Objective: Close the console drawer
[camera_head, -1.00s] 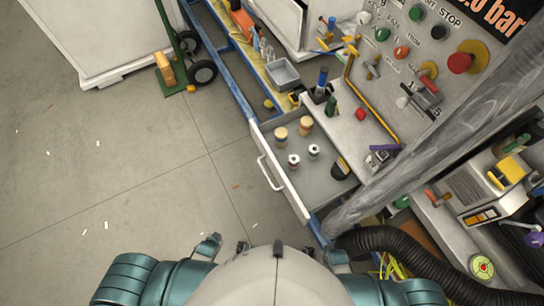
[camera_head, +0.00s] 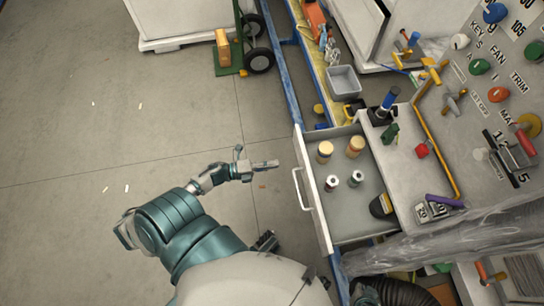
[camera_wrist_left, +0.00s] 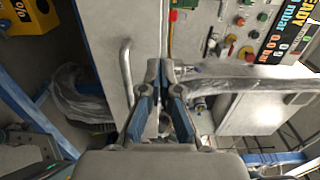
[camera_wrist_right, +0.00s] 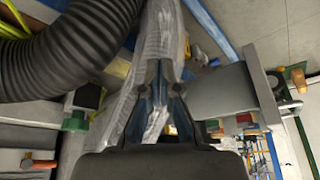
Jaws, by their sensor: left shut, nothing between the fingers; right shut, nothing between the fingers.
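The console drawer (camera_head: 345,205) stands pulled out in the head view, with a white front and a bar handle (camera_head: 303,190). Tan-topped cylinders, small rolls and a dark yellow-edged item are in it. My left gripper (camera_head: 268,164) is shut and empty, left of the drawer front and apart from it. In the left wrist view, the handle (camera_wrist_left: 126,75) is left of my shut left fingertips (camera_wrist_left: 161,66). In the right wrist view, my right gripper (camera_wrist_right: 160,68) is shut, with the drawer's grey side (camera_wrist_right: 215,92) to its right. I cannot clearly make out the right gripper in the head view.
The console panel (camera_head: 480,100) with knobs is right of the drawer. A plastic-wrapped column (camera_head: 430,240) and a black corrugated hose (camera_wrist_right: 60,50) lie near my right arm. A green hand truck (camera_head: 238,50) stands at the back.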

